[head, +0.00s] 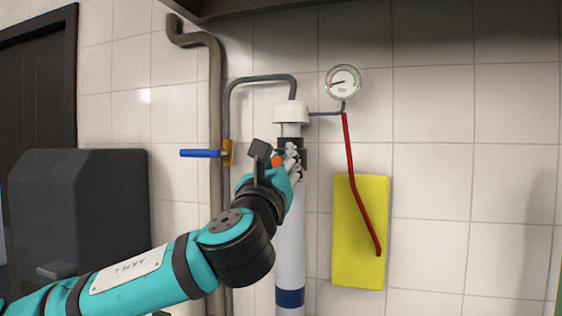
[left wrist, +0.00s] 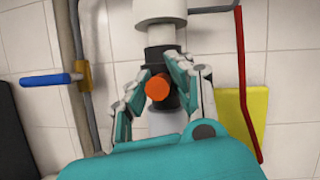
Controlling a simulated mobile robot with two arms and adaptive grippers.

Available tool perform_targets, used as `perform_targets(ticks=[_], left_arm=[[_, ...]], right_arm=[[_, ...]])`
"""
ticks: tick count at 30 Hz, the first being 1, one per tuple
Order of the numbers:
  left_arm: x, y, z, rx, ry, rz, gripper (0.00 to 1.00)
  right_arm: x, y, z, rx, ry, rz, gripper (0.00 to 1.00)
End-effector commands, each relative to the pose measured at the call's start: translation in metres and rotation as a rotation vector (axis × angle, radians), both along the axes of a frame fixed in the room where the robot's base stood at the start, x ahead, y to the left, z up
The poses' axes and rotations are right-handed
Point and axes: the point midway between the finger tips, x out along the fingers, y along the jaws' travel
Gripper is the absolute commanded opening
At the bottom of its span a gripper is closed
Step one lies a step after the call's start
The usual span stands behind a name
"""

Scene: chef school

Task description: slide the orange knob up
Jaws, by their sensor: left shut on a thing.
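The orange knob (left wrist: 157,88) sits on the front of a black collar (left wrist: 161,58) around a white vertical cylinder (head: 290,225). In the head view only a small part of the knob (head: 277,161) shows beside my gripper. My left gripper (left wrist: 158,80) has its fingers on both sides of the collar and knob and is shut on them; whether the fingertips press on the knob or the collar is hard to tell. In the head view the left gripper (head: 290,160) covers much of the collar. My right gripper is not in view.
A pipe with a blue lever (head: 201,153) runs left of the cylinder. A gauge (head: 343,82), a red lever (head: 354,180) and a yellow panel (head: 360,270) are to its right. A dark grey box (head: 75,210) stands at the left. The tiled wall at right is clear.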

Motion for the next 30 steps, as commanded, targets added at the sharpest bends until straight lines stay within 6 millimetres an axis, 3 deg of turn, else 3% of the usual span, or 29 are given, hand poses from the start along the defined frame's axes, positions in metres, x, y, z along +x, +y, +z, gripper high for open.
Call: perform_targets(ticks=[5, 13, 22, 23, 27, 30], left_arm=[[0.000, 0.000, 0.007, -0.001, -0.001, 0.001, 0.00], [0.000, 0.000, 0.051, -0.002, -0.002, 0.000, 0.00], [-0.001, 0.001, 0.054, -0.004, -0.008, 0.001, 0.00], [-0.001, 0.001, 0.054, -0.004, -0.009, 0.002, 0.23], [-0.001, 0.001, 0.053, -0.003, -0.006, 0.001, 0.42], [-0.001, 0.001, 0.051, -0.002, -0.005, 0.001, 0.42]], right_arm=[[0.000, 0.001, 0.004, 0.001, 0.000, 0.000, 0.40], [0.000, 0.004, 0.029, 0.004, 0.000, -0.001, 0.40], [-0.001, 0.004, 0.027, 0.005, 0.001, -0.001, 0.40], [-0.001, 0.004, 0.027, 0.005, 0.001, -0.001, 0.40], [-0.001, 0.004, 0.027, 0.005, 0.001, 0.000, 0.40], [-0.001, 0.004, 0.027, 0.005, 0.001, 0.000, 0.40]])
